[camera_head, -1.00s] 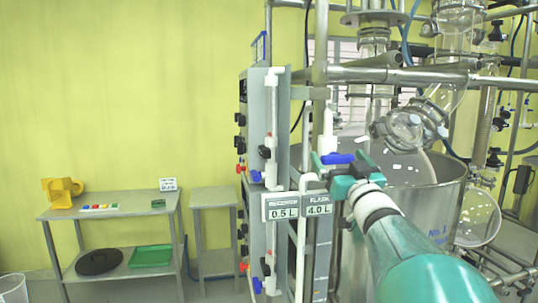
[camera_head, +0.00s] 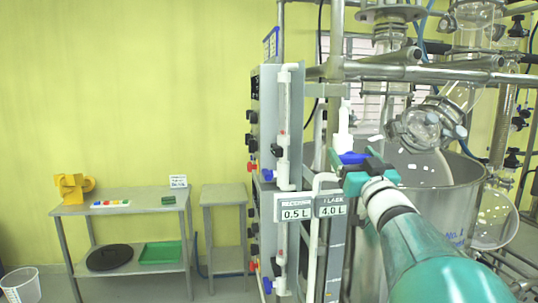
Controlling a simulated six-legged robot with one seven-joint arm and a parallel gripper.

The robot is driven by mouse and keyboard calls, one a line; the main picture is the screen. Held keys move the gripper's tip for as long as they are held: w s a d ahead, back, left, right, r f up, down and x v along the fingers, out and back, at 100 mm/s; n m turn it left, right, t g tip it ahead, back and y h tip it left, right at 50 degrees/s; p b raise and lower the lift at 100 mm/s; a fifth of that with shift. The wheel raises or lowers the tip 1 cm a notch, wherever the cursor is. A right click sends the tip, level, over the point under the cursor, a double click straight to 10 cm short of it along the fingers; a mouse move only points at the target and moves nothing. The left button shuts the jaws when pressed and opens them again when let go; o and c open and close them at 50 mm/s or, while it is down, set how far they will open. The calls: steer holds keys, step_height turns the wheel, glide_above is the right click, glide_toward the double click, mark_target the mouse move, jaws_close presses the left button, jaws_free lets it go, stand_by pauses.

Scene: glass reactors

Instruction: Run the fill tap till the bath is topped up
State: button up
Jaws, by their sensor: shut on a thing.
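The fill tap is a white upright fitting (camera_head: 345,130) with a blue handle (camera_head: 351,158), at the near left rim of the bath. My gripper (camera_head: 358,172), teal and dark, is shut at the blue handle and partly hides it. The bath is a large steel pot (camera_head: 464,192) at the right. A glass flask (camera_head: 418,165) sits in it among white pieces. I cannot make out the water level.
Two signs read 0.5 L (camera_head: 295,214) and 4.0 L (camera_head: 331,212). A grey control panel (camera_head: 268,120) with valves stands left of the bath. Steel rails (camera_head: 420,74) and glassware crowd above it.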

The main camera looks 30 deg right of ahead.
steer(key=shift+n, duration=0.4)
steer(key=n+y, duration=0.2)
steer(key=n, duration=0.1)
steer(key=n+y, duration=0.2)
steer(key=n, duration=0.2)
steer(key=shift+w+a+f, duration=0.1)
steer(key=shift+a, duration=0.05)
steer(key=n+y, duration=0.1)
steer(key=n, duration=0.2)
steer(key=n+g+y, duration=0.1)
steer(key=n+y, duration=0.1)
steer(key=n, duration=0.2)
steer(key=shift+n, duration=0.3)
steer(key=o, duration=1)
steer(key=shift+w+f, duration=0.1)
steer(key=shift+w, duration=0.1)
steer(key=shift+s, duration=0.25)
steer(key=shift+w, duration=0.1)
